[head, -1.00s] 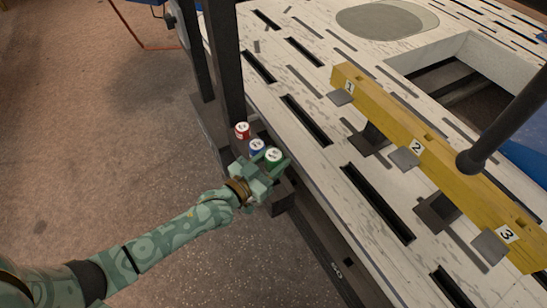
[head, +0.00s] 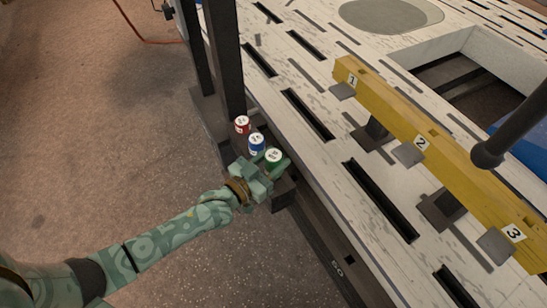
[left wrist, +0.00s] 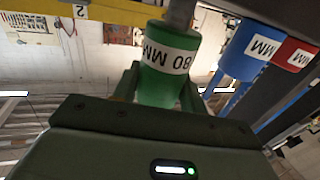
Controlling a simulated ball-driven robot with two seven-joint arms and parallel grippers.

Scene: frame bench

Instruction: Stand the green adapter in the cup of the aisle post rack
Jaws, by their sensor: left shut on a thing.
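The green adapter (head: 274,155) has a white top and a white band marked "80 MM" in the left wrist view (left wrist: 167,60). My left gripper (head: 268,168) is shut around it, with a finger on either side. A grey stem shows at the adapter's end in the wrist view. The dark rack (head: 284,192) is on the bench's aisle side by the post, largely hidden by my gripper. I cannot tell whether the adapter's stem is in a cup. A blue adapter (head: 256,144) and a red adapter (head: 242,126) stand in line beyond it. My right gripper is not in view.
A dark upright post (head: 226,60) rises close behind the red adapter. The slotted pale bench (head: 310,150) is to the right, bearing a yellow beam (head: 460,180) numbered 1 to 3. A dark round-ended rod (head: 490,152) overhangs the beam. The aisle floor (head: 120,150) is clear.

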